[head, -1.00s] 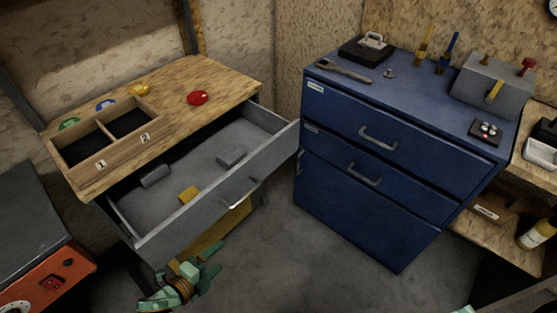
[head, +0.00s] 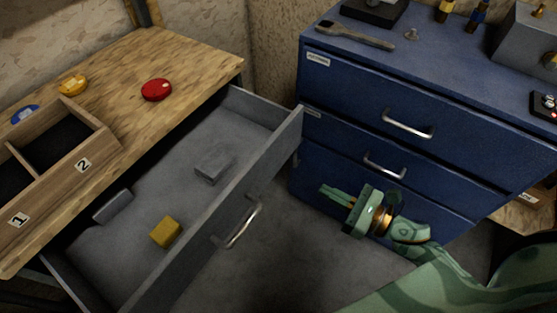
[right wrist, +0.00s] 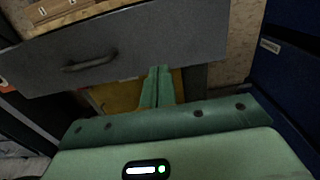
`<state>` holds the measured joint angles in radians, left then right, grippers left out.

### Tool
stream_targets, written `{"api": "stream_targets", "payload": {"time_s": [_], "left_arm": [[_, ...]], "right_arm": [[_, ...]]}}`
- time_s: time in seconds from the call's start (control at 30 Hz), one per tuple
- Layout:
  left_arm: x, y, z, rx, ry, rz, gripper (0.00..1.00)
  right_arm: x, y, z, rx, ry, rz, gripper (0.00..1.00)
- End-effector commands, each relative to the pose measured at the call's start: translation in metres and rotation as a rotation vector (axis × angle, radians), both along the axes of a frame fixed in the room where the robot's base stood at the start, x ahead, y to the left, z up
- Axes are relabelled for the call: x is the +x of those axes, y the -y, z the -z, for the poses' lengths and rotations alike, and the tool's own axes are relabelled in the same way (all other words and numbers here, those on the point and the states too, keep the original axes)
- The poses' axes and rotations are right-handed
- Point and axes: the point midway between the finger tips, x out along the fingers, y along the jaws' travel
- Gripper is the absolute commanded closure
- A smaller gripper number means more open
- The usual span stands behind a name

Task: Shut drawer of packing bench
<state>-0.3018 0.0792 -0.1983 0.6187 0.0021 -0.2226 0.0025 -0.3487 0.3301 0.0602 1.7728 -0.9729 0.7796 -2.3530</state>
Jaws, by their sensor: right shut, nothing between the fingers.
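The packing bench (head: 195,65) has a wooden top at left. Its grey drawer (head: 270,165) is pulled far out, with a metal handle (head: 238,226) on its front. The drawer holds a yellow block (head: 166,232) and two grey pieces (head: 212,166). My right gripper (head: 325,190) is shut and empty, right of the drawer front and apart from it, before the blue cabinet. In the right wrist view the shut fingertips (right wrist: 157,70) point towards the lower edge of the drawer front (right wrist: 160,45); the handle (right wrist: 90,62) is left of them. My left gripper is out of view.
The blue cabinet (head: 350,90) stands right of the drawer, with a wrench (head: 350,35) on top. Grey floor (head: 280,250) lies between them. A divided wooden box (head: 75,165) and a red button (head: 157,89) are on the bench top.

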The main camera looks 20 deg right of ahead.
Motion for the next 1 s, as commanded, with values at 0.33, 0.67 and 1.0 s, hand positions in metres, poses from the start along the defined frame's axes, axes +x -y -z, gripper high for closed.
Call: {"api": "stream_targets", "payload": {"time_s": [0.33, 0.67, 1.0], "left_arm": [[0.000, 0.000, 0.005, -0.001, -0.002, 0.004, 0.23], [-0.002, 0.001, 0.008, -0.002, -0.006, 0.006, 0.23], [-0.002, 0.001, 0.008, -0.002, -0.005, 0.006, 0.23]], "right_arm": [[0.060, -0.039, 0.000, 0.003, 0.001, 0.002, 1.00], [0.100, -0.067, 0.000, 0.006, -0.003, 0.003, 1.00], [0.106, -0.071, 0.000, 0.005, -0.005, 0.004, 1.00]]}}
